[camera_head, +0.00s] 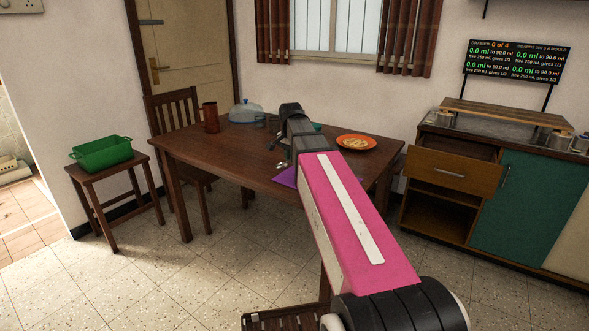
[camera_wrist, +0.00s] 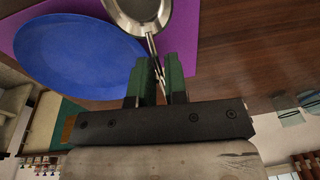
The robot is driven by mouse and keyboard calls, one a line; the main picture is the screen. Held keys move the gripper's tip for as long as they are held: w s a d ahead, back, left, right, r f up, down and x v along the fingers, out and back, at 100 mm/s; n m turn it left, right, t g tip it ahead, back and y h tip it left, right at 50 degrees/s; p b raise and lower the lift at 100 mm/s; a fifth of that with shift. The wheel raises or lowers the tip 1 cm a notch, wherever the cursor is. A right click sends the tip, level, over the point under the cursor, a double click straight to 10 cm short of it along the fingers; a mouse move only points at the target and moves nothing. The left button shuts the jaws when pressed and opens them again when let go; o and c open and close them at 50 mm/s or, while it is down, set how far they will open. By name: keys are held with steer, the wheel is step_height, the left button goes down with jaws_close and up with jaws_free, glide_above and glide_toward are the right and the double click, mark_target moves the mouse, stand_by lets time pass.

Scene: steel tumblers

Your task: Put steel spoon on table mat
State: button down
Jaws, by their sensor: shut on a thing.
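The steel spoon (camera_wrist: 138,12) shows in the wrist view with its round bowl at the top and its thin handle running down between my fingers. My gripper (camera_wrist: 157,75) is shut on the handle. The spoon's bowl appears over the purple table mat (camera_wrist: 204,22), close to the rim of a blue plate (camera_wrist: 70,52); I cannot tell whether it touches the mat. In the head view my gripper (camera_head: 276,144) is over the table, and a corner of the purple mat (camera_head: 286,178) shows beside my arm. My arm hides the rest of the mat and the blue plate there.
The brown table (camera_head: 225,150) also holds a copper tumbler (camera_head: 211,117), a bluish dome (camera_head: 246,112) and an orange plate (camera_head: 356,143) with food. A chair (camera_head: 173,115) stands behind it. A green basin (camera_head: 102,153) is on a stool at left. A cabinet drawer (camera_head: 452,172) is open at right.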

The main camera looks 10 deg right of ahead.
glide_above(292, 172)
steer(key=f, duration=0.3)
steer(key=shift+s, duration=0.2)
steer(key=shift+f, duration=2)
steer(key=shift+f, duration=0.15)
steer(key=c, duration=1.1)
jaws_free()
steer(key=shift+c, duration=0.2)
step_height(292, 172, up, 12)
steer(key=s, duration=0.2)
steer(key=shift+a, duration=0.25)
